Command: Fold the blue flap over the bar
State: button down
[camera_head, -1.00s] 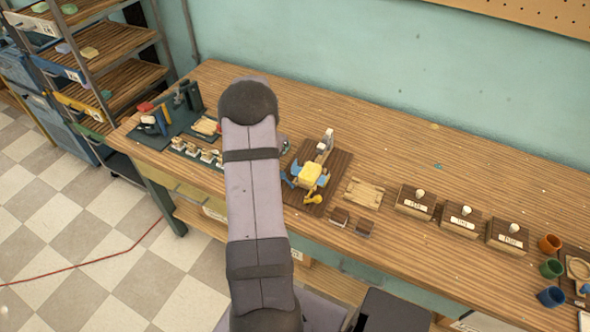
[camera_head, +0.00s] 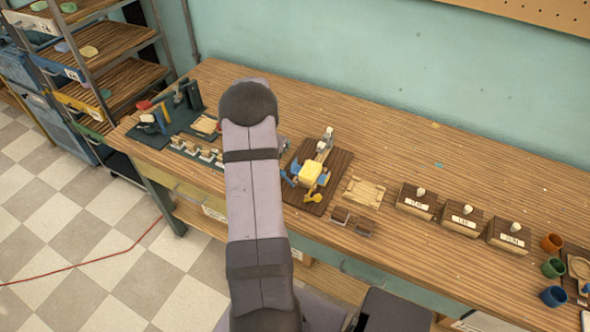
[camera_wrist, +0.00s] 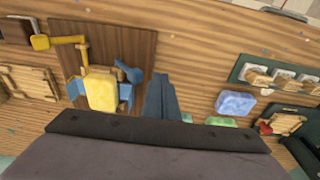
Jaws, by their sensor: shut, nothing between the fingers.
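A yellow block, the bar (camera_head: 311,173), sits on a dark wooden board (camera_head: 336,167) near the middle of the bench. In the wrist view the bar (camera_wrist: 102,92) has blue pieces on both sides. The blue flap with a knob (camera_wrist: 128,76) stands out on the side toward my gripper; a blue piece (camera_head: 288,179) also shows left of the bar in the head view. A yellow flap with a handle (camera_wrist: 58,41) lies open to one side. My gripper (camera_wrist: 162,84) is shut and empty, beside the blue flap and apart from the bar. In the head view my arm hides it.
Several labelled boxes (camera_head: 461,219) and cups stand further right. In the wrist view a blue soap (camera_wrist: 235,103) and a green one (camera_wrist: 221,122) lie near my gripper.

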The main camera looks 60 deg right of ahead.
jog(key=shift+f+b, duration=0.6)
jog(key=shift+f, duration=0.5)
jog(key=shift+s, duration=0.8)
dwell(0.3)
